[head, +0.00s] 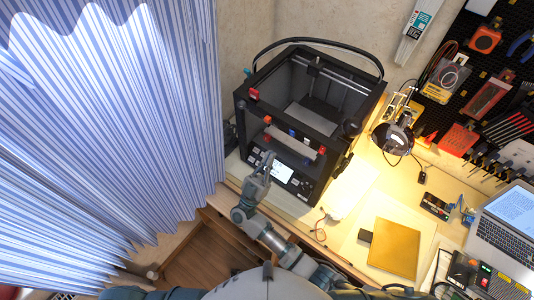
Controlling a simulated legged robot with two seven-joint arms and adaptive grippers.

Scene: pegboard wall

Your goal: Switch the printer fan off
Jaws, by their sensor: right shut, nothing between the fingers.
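The black box-framed 3D printer (341,139) stands on the wooden desk near the wall. Its front control panel (301,187) carries a lit white screen (282,171) and small dark controls. I cannot tell which control is the fan switch or how it is set; they are too small. My right gripper (267,158) is shut and empty. It is in front of the panel's left end, just left of the screen, and hides part of the panel there. I cannot tell whether it touches the panel. My left gripper is out of view.
A striped blue curtain (110,110) hangs at the left. Right of the printer are a lit desk lamp (392,137), a gold notebook (394,249) and a laptop (506,232). A pegboard (474,75) with tools is at the upper right. Cables lie near the desk's front edge.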

